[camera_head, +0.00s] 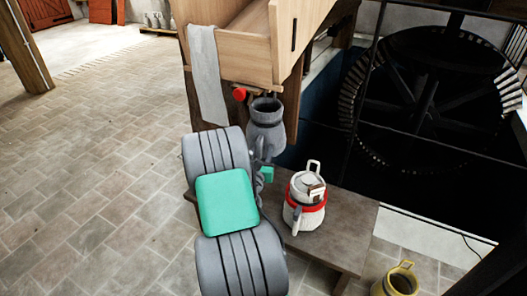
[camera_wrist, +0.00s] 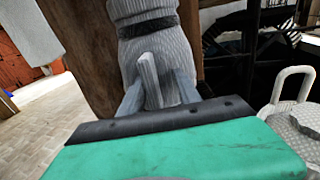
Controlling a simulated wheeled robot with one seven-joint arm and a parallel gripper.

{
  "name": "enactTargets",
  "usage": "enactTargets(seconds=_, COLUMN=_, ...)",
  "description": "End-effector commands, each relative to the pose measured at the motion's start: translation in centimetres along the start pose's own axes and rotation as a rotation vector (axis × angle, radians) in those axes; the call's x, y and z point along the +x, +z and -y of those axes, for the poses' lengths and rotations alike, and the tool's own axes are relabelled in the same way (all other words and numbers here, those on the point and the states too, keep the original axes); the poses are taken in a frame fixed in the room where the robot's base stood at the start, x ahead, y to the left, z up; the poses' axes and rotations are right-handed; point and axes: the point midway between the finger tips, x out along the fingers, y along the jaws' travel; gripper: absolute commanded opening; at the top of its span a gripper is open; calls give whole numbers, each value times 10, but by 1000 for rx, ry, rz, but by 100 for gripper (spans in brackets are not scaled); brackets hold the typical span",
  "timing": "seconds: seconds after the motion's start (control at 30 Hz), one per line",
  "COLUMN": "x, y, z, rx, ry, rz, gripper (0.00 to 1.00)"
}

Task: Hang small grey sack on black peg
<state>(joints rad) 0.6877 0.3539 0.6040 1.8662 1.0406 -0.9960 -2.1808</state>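The small grey sack (camera_head: 265,137) has an open top and a dark band round its neck. It is upright, in front of the wooden post and above the bench. My gripper (camera_head: 262,163) is at the sack's lower near side, partly hidden by my arm. In the wrist view the ribbed grey sack (camera_wrist: 150,52) fills the upper middle, and its upright loop handle (camera_wrist: 150,80) sits between the two fingers of my gripper (camera_wrist: 158,92), which look closed on it.
A red peg (camera_head: 240,93) sticks out under the wooden hopper (camera_head: 236,60), beside a hanging grey cloth (camera_head: 206,75). A white sack with a red band (camera_head: 305,215) stands on the bench (camera_head: 345,225). A yellow container (camera_head: 398,284) is at lower right. A dark wheel (camera_head: 430,95) stands behind.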

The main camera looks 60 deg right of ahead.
Motion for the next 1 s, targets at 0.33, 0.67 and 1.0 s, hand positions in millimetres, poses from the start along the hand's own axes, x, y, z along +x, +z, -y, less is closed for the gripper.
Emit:
enactTargets(seconds=0.33, x=-4, y=13, z=-1, rx=1, ry=0, rz=4, gripper=40)
enactTargets(seconds=0.67, x=-73, y=16, z=-24, rx=-1, ry=4, rz=0, gripper=40)
enactTargets(seconds=1.0, x=-149, y=20, z=-47, rx=-2, ry=7, rz=0, gripper=40)
